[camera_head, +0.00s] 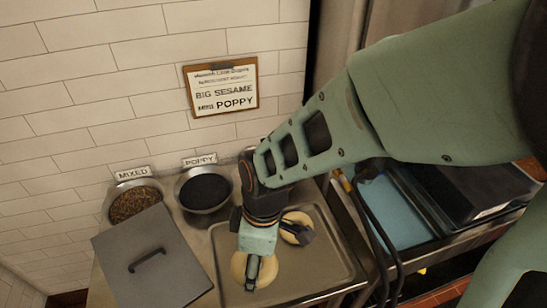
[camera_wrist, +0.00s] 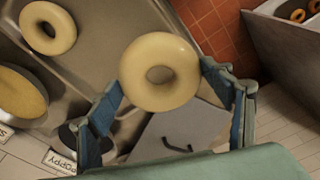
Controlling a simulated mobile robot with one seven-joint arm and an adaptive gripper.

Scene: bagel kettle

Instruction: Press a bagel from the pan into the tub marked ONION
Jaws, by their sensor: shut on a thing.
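My gripper (camera_head: 252,272) is shut on a pale bagel (camera_wrist: 160,72), with a finger on each side of its rim in the wrist view. This bagel (camera_head: 266,270) also shows in the head view, over the left front of the metal pan (camera_head: 325,255); it looks raised, but its height is hard to tell. A second pale bagel (camera_wrist: 47,28) lies in the pan, partly behind my wrist in the head view (camera_head: 296,228). No tub marked ONION can be read in either view.
A MIXED tub (camera_head: 137,203) and a dark POPPY tub (camera_head: 204,190) stand by the wall. A grey lid with a handle (camera_head: 150,255) lies left of the pan. A tub of pale seeds (camera_wrist: 20,95) shows in the wrist view. A sign (camera_head: 222,88) hangs above.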

